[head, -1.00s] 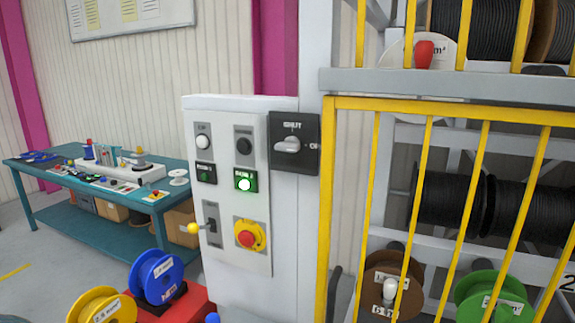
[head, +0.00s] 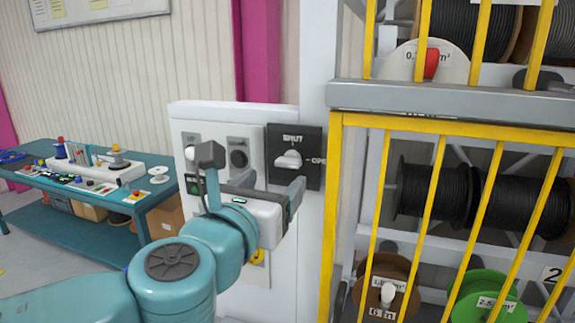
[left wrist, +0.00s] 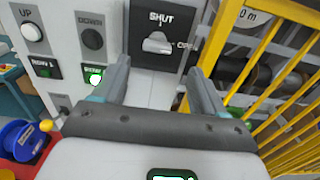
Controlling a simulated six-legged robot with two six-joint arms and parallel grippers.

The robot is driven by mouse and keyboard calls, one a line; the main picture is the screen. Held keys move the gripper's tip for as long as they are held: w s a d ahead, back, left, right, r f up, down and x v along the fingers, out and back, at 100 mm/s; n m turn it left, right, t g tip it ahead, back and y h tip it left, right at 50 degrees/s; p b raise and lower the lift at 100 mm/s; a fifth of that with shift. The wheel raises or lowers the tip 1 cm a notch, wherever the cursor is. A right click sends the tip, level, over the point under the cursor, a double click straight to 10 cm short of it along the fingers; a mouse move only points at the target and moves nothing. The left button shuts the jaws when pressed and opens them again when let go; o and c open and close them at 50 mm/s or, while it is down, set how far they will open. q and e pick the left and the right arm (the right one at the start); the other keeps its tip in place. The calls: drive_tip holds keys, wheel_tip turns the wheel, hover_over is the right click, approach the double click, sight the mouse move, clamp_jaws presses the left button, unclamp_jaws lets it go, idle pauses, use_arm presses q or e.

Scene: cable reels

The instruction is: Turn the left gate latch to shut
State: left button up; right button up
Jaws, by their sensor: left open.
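The gate latch (head: 288,160) is a light grey handle on a black plate (head: 308,172) at the right of the white control panel. The plate reads SHUT at the top and OPEN at the right, where the lettering is partly cut off. The handle lies roughly level, toward the OPEN side, in the left wrist view (left wrist: 157,43). My left gripper (head: 253,172) is open and empty in front of the panel, apart from the latch. In the left wrist view the fingertips (left wrist: 159,68) flank a spot just below the handle. My right gripper is not in view.
The yellow barred gate (head: 432,118) and cable reels (head: 435,190) stand at the right. Panel buttons, including a lit green one (left wrist: 94,78), lie left of the latch, partly behind my gripper in the head view. A teal workbench (head: 95,200) is at the left.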

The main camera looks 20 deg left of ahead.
sight(286, 166)
use_arm(q)
drive_tip(key=w+p, duration=0.1)
drive_tip(key=w, duration=0.6)
drive_tip(key=shift+w, duration=0.4)
drive_tip(key=shift+s+a+r, duration=0.1)
drive_tip(key=shift+s+a, duration=0.15)
drive_tip(key=shift+s, duration=0.05)
drive_tip(key=shift+w+d, duration=0.15)
drive_tip(key=shift+w, duration=0.05)
drive_tip(key=c, duration=1.1)
